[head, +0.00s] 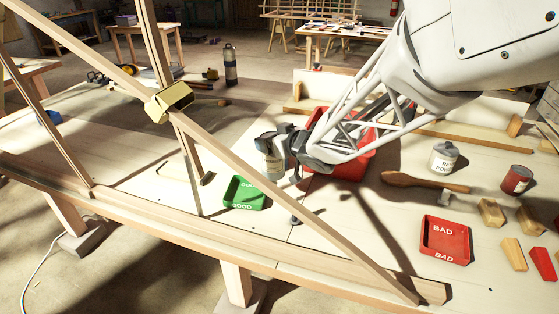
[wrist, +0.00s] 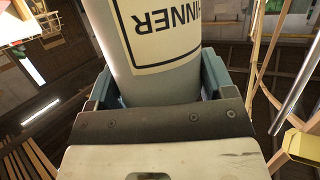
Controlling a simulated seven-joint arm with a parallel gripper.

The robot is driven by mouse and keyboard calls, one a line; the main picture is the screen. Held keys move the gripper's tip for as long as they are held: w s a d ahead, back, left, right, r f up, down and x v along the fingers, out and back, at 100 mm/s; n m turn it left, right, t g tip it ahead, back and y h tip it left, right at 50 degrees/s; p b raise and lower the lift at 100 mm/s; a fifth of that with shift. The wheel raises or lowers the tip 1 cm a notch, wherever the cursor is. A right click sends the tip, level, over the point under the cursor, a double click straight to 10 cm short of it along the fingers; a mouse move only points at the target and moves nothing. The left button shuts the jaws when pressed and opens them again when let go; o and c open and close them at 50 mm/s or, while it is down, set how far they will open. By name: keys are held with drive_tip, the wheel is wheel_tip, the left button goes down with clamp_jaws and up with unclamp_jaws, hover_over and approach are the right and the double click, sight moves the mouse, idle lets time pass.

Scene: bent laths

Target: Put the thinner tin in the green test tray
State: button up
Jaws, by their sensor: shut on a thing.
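The thinner tin fills the top of the wrist view (wrist: 158,50), grey with a cream label reading "INNER", upside down in that picture. My gripper (head: 284,146) is shut on it; blue-grey fingers show on both sides of the tin in the wrist view (wrist: 155,95). In the head view the tin (head: 271,163) hangs under the dark gripper, partly hidden by it. The green tray (head: 245,205), marked GOOD, lies on the bench just below and left of the tin in the picture. It looks empty. The tin's height above the bench is hard to tell.
A slanting wooden lath (head: 300,210) with a yellow block (head: 170,101) crosses in front of the bench, close to the green tray. A red BAD tray (head: 445,255), a white tin (head: 444,157), a red tin (head: 516,180) and a mallet (head: 424,182) lie right. A red crate (head: 350,165) stands behind my gripper.

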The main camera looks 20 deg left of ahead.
drive_tip(key=s+a, duration=0.1)
drive_tip(key=a, duration=0.7)
drive_tip(key=shift+s+a+r+n+g, duration=0.25)
drive_tip(key=shift+a+r+n+g, duration=0.05)
drive_tip(key=shift+a+r, duration=0.1)
drive_tip(key=shift+f, duration=0.2)
wheel_tip(320, 180, down, 6)
drive_tip(key=shift+f, duration=2)
drive_tip(key=o, duration=1.5)
